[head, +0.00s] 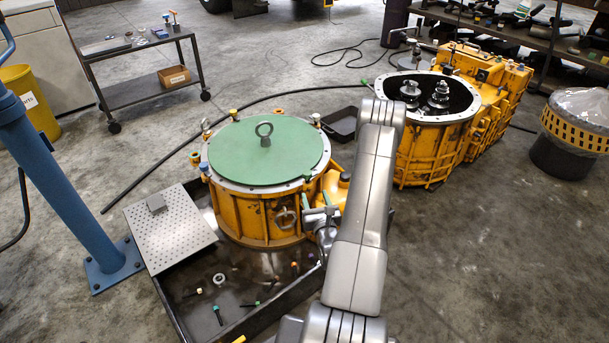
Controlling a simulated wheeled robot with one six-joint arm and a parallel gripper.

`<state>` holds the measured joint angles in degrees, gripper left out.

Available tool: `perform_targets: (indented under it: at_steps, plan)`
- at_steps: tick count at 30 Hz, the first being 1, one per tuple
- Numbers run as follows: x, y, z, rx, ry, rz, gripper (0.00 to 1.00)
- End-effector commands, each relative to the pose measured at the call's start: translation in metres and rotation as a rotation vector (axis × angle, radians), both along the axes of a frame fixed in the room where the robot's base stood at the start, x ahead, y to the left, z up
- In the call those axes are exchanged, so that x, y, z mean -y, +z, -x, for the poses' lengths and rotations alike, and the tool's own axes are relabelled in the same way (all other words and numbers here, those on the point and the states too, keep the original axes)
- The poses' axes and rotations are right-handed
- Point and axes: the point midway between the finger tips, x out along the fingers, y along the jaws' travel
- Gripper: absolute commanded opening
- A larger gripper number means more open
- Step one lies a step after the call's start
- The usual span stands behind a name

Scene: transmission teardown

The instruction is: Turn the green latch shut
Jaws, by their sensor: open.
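A yellow round housing (258,213) with a green lid (262,152) and a ring on top stands upright in a dark tray. My gripper (317,211) is open at the housing's front right side, below the lid rim. Two small narrow green pieces, one on the left (305,199) and one on the right (327,198), show right by the gripper. I cannot tell which of them is the latch or whether my gripper touches it. My own arm covers the area to the right of the gripper.
The dark tray (247,322) holds several loose bolts and a ring. A perforated plate (168,227) lies at its left. A blue post (68,190) stands farther left. An open yellow gearbox housing (425,150) stands behind my arm. Floor is clear at the lower right.

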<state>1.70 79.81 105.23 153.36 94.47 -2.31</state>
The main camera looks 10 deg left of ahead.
Motion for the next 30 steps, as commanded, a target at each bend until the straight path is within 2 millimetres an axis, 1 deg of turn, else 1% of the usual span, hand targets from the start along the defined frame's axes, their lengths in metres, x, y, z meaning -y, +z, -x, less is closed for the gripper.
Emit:
perform_targets:
  at_steps: [9, 15, 18, 21, 30]
  plan:
    - [-0.030, 0.001, -0.061, 0.006, 0.004, -0.002, 0.51]
    - [-0.044, 0.000, -0.092, 0.003, 0.003, -0.003, 0.51]
    - [-0.048, 0.000, -0.102, 0.003, 0.003, -0.001, 0.51]
    - [-0.051, 0.000, -0.107, 0.001, 0.003, 0.000, 0.51]
    - [-0.052, 0.001, -0.109, 0.000, 0.003, -0.001, 0.51]
